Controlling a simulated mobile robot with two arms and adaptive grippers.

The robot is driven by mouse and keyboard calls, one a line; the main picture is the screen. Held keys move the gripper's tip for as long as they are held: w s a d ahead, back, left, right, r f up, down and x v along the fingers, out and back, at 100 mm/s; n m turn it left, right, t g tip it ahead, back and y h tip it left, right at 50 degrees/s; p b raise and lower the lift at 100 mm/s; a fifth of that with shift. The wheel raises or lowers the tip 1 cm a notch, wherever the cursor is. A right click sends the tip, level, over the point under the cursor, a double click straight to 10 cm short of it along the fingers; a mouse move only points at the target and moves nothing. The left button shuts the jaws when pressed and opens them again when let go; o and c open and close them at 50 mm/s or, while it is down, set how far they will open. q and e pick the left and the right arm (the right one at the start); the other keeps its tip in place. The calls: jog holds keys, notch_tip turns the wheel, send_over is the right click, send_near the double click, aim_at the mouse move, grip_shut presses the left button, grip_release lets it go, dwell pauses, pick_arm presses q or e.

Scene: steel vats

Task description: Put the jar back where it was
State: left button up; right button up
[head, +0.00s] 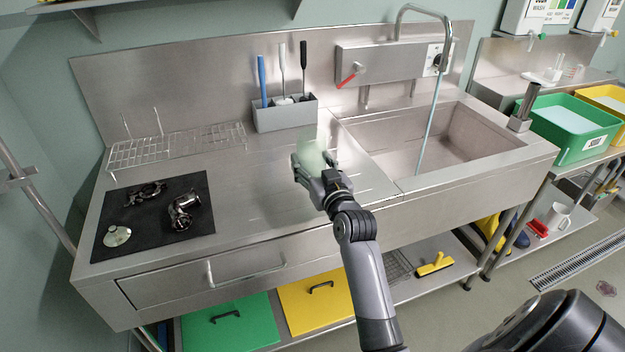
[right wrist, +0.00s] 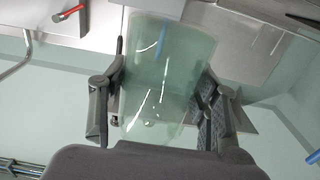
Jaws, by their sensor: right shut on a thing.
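The jar is clear, pale green glass. In the head view the jar (head: 313,150) is at the middle of the steel counter, left of the sink, and looks roughly upright. My right gripper (head: 314,172) is shut on it from the near side and hides its lower part. In the right wrist view the jar (right wrist: 165,70) sits between both fingers of my right gripper (right wrist: 160,100). I cannot tell whether its base touches the counter. My left gripper is not in view.
A grey holder (head: 285,113) with brushes stands behind the jar. A wire rack (head: 178,146) and a black mat (head: 152,222) with metal parts and a small lid-like disc (head: 117,236) lie to the left. The sink (head: 430,140) opens at right. Bare counter (head: 255,195) lies between mat and jar.

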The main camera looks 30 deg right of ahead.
jog(key=shift+f, duration=0.7)
notch_tip(320, 180, down, 3)
jog(key=shift+f, duration=0.2)
jog(key=o, duration=1.3)
jog(key=shift+f, duration=0.15)
